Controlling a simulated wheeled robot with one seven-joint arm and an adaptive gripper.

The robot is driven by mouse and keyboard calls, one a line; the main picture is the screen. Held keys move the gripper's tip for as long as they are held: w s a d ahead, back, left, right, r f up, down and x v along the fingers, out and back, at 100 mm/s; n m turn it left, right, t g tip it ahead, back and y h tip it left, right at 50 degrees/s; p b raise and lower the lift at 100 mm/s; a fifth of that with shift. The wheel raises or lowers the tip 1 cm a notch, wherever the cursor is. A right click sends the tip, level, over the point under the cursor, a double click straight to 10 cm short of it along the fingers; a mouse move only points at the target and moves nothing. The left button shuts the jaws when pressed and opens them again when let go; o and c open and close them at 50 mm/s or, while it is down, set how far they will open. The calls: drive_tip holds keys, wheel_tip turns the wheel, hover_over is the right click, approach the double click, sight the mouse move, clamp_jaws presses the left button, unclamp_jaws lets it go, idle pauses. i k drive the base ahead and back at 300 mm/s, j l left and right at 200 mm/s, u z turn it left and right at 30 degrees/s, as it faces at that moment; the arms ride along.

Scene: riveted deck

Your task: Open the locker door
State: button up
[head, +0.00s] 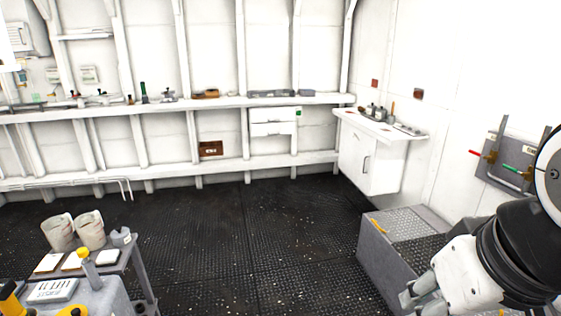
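A white locker (390,165) is fixed to the right-hand wall near the far corner, under a white shelf top. Its door (352,158) faces left and looks shut. A thin dark upright handle (367,164) is on the door, near its right edge. My gripper (412,298) is at the lower right, well in front of the locker and apart from it. Its grey fingers point to the lower left and are partly cut off by the frame's bottom edge. The gap between them is unclear, and I see nothing held.
A grey box step (380,255) stands on the floor beside my arm, below and nearer than the locker. A panel with valves (505,155) is on the right wall. The dark middle floor (240,235) is clear.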

sight(356, 148)
drive_tip(key=i, duration=0.9)
drive_tip(key=i+l, duration=0.1)
drive_tip(key=i, duration=0.85)
drive_tip(key=i+j+z, duration=0.35)
drive_tip(key=i, duration=0.15)
drive_tip(key=i+j+z, duration=0.3)
drive_tip(key=i, duration=0.2)
drive_tip(key=i+j+z, duration=0.45)
drive_tip(key=j, duration=0.25)
drive_tip(key=i+j+z, duration=0.15)
drive_tip(key=j, duration=0.25)
drive_tip(key=i+j+z, duration=0.1)
drive_tip(key=j, duration=0.3)
drive_tip(key=i+j+z, duration=0.1)
drive_tip(key=j, duration=0.3)
drive_tip(key=i, duration=0.05)
